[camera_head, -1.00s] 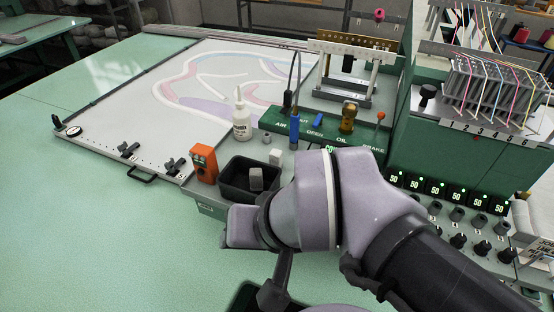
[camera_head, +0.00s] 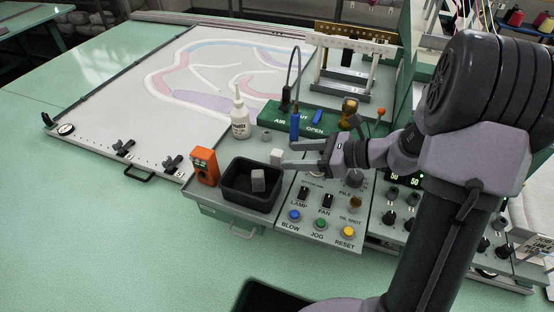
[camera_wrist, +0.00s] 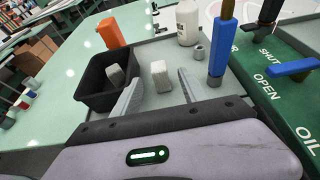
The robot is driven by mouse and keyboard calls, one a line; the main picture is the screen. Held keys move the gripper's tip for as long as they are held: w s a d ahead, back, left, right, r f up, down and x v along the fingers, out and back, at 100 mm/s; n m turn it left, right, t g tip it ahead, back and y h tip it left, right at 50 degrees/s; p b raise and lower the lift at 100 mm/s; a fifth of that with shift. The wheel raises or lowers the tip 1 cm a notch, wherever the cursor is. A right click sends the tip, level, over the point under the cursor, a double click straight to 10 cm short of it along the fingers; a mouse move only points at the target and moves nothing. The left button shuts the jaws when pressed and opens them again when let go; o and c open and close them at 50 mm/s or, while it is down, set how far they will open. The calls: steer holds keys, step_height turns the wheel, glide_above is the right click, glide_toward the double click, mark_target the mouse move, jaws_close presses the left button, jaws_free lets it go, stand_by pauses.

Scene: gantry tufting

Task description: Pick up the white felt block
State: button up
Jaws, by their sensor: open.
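The white felt block (camera_head: 277,156) stands upright on the grey console top, just behind the black bin. It also shows in the wrist view (camera_wrist: 160,74), where it appears in the gap between my two fingertips. My gripper (camera_head: 287,156) is open and points left toward the block, its fingers apart; in the wrist view (camera_wrist: 161,80) the fingers lie on either side of the block's lower part. I cannot tell whether either finger touches it. A second, greyer block (camera_head: 258,180) lies inside the black bin (camera_head: 236,200).
An orange device (camera_head: 205,166) stands left of the bin. A white bottle (camera_head: 240,122) and a small grey cylinder (camera_head: 266,136) stand behind the block. A blue-handled tool (camera_head: 295,125) rises close behind my gripper. A button panel (camera_head: 318,215) lies below it.

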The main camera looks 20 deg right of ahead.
mark_target(268, 164)
steer(key=b+x, duration=0.2)
steer(key=x, duration=0.7)
steer(key=shift+s, duration=0.1)
steer(key=shift+c, duration=0.4)
jaws_close()
